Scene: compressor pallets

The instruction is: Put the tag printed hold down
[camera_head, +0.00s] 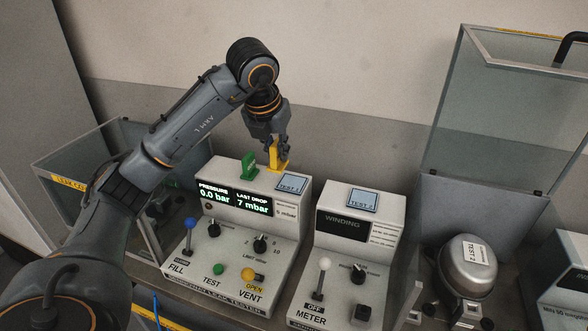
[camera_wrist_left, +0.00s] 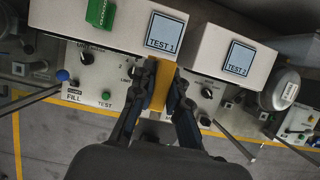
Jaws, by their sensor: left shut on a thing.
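A yellow tag (camera_head: 274,158) stands upright at the back right of the left tester (camera_head: 228,215), beside the TEST 1 plate (camera_head: 291,183). My left gripper (camera_head: 277,146) points down from above and is shut on this tag. In the left wrist view the yellow tag (camera_wrist_left: 160,88) is between the two fingers (camera_wrist_left: 161,95). Its print is not readable. I cannot tell whether its foot touches the tester top. A green tag (camera_head: 249,166) stands on the tester top to the left. My right gripper is not in view.
The winding tester (camera_head: 360,215) with its TEST 2 plate (camera_head: 362,201) is to the right. A compressor (camera_head: 468,262) labelled TEST 2 sits beyond it, below a raised clear lid (camera_head: 490,120). A clear-walled box (camera_head: 110,160) is at left. Levers and knobs stick up in front.

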